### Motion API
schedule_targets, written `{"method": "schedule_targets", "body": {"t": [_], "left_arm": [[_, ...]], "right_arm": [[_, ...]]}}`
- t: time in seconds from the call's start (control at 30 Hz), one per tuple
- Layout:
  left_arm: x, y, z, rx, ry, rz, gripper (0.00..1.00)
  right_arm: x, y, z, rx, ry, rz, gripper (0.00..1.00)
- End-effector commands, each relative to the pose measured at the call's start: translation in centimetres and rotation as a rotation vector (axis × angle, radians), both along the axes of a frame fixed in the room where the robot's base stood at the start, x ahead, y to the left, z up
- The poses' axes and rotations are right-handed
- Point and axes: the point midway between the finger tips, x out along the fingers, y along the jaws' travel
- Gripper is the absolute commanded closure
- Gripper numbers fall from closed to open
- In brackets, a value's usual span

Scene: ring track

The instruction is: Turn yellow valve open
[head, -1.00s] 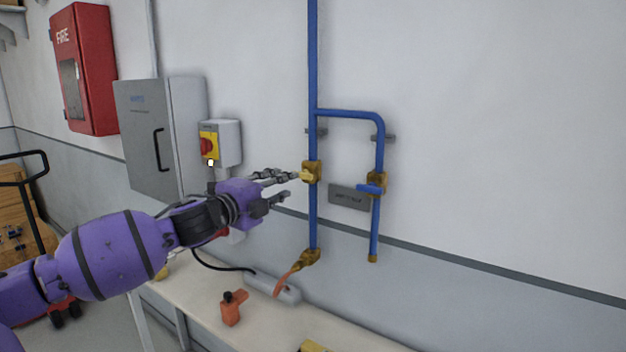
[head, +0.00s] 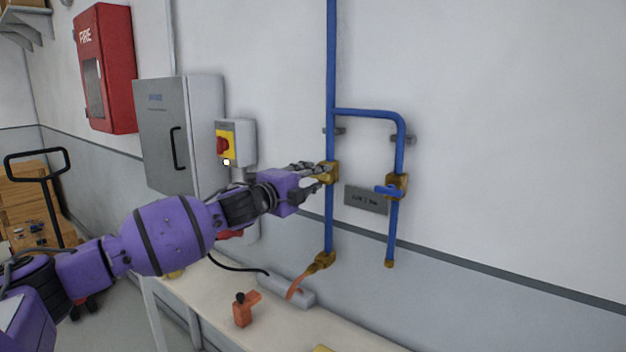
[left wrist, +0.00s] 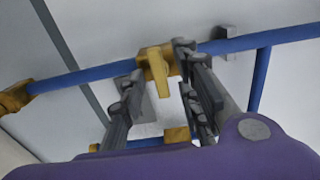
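The yellow valve (head: 332,171) sits on the upright blue pipe, left of the blue side branch. In the left wrist view, its flat yellow handle (left wrist: 157,64) lies between my fingers and sticks out toward the palm. My left gripper (head: 323,174) is at the valve, coming from the left, and partly covers the handle in the head view. In the left wrist view, my left gripper (left wrist: 159,61) is open, with a finger on each side of the handle and visible gaps; firm contact does not show. My right gripper is not in view.
A blue-handled valve (head: 395,187) is on the branch to the right, by a grey plate (head: 366,199). A bench (head: 275,318) holds an orange object (head: 245,309). An electrical cabinet (head: 180,135) and switch box (head: 237,142) stand left.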

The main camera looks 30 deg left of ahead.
Motion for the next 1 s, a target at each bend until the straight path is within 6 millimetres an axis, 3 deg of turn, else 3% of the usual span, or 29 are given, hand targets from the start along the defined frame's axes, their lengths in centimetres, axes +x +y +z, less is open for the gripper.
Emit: {"method": "schedule_targets", "body": {"t": [0.07, 0.3, 0.67, 1.0], "left_arm": [[-0.01, -0.01, -0.01, 0.0, 0.0, 0.0, 0.72], [-0.02, -0.02, -0.02, -0.001, 0.0, 0.0, 1.0], [-0.03, -0.04, 0.02, 0.028, -0.002, -0.001, 1.0], [-0.04, -0.02, 0.13, 0.235, -0.019, -0.001, 1.0]], "right_arm": [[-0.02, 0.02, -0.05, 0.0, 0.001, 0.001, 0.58], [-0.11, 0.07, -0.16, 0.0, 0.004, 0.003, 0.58], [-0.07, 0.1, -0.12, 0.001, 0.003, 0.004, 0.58], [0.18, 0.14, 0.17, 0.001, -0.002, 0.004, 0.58]]}}
